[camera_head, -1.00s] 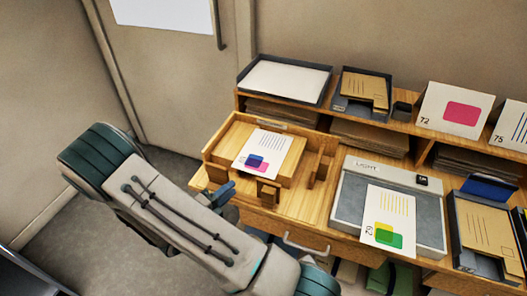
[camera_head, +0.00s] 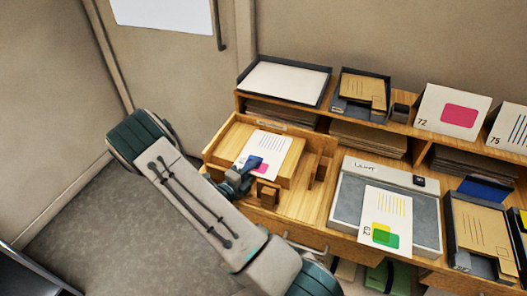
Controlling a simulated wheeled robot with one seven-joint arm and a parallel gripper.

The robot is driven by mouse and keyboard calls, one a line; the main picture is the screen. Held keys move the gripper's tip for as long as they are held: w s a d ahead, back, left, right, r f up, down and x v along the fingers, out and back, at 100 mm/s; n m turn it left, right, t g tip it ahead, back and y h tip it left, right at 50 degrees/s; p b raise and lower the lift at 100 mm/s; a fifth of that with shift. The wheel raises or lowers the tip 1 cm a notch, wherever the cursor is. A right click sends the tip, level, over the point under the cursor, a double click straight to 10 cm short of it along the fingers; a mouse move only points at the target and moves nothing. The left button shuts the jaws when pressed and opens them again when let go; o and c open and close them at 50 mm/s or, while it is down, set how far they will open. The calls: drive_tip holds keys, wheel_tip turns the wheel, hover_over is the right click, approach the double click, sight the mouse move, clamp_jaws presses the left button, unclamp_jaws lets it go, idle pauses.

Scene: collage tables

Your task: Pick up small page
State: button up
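A small white page (camera_head: 266,146) with thin lines and a pink and blue print lies on a raised wooden block in the open wooden tray (camera_head: 323,143). My gripper (camera_head: 252,168) is at the page's lower left part and covers some of its print. The fingers are small and dark here, and I cannot tell whether they are open or shut or whether they touch the page. Another white page (camera_head: 391,205) with yellow and green squares lies on the grey light box (camera_head: 347,200) to the right.
Grey trays with white paper (camera_head: 285,80) and brown envelopes (camera_head: 364,88) stand on the back shelf. Cards marked 72 (camera_head: 437,105) and 75 stand at the right. A small wooden stand (camera_head: 268,192) is close to my gripper. A tray with an envelope (camera_head: 484,228) lies at the right.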

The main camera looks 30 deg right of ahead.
drive_tip(key=shift+w+d, duration=0.2)
drive_tip(key=shift+d, duration=0.4)
clamp_jaws()
drive_tip(key=shift+r, duration=0.1)
